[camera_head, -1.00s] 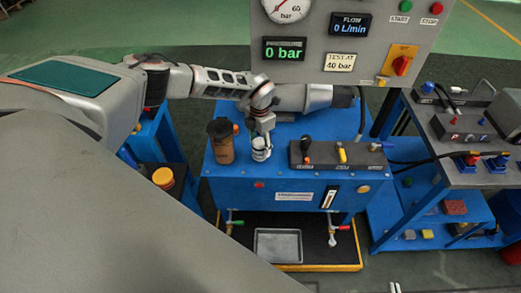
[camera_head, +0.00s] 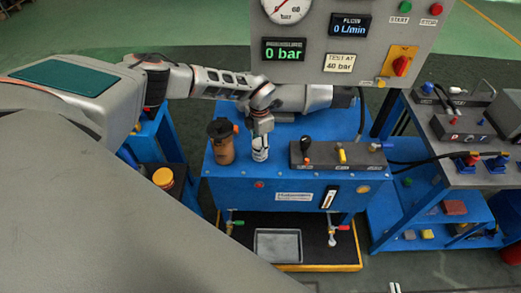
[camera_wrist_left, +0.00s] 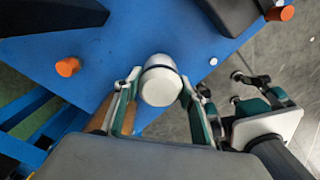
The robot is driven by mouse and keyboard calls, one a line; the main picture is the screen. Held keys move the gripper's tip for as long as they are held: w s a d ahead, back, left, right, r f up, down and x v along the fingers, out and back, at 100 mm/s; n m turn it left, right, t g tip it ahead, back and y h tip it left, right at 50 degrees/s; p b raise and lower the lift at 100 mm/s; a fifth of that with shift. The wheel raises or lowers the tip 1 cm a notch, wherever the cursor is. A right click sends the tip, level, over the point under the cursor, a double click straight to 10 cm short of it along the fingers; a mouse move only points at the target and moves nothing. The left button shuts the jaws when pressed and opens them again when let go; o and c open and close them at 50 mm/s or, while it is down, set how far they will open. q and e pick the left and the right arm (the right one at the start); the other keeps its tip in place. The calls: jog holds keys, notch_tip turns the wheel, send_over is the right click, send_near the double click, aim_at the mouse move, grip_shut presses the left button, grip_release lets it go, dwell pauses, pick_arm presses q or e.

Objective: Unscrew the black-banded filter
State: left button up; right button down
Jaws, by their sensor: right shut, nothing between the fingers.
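The black-banded filter (camera_head: 260,150) is a small white canister upright on the blue bench top, below my left gripper (camera_head: 261,133). In the left wrist view the white end of the filter (camera_wrist_left: 160,87) faces the camera, with a dark band behind it. The fingers of my left gripper (camera_wrist_left: 160,82) lie against both its sides with almost no gap, shut on it. Whether its base has lifted is hidden. Only the tips of my right gripper (camera_head: 395,287) show at the bottom edge of the head view, shut and empty.
A brown filter (camera_head: 221,142) stands close left of the white one. A dark valve block (camera_head: 335,155) with levers is to the right. The gauge panel (camera_head: 345,45) rises behind. A metal tray (camera_head: 278,245) lies below, and a second blue stand (camera_head: 425,215) is at right.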

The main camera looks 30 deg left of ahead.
pick_arm(q)
jog(key=shift+c, duration=1.4)
jog(key=shift+r, duration=0.15)
jog(key=shift+n, duration=0.9)
jog(key=n, duration=0.3)
grip_shut()
jog(key=shift+n, duration=0.3)
jog(key=n, duration=0.5)
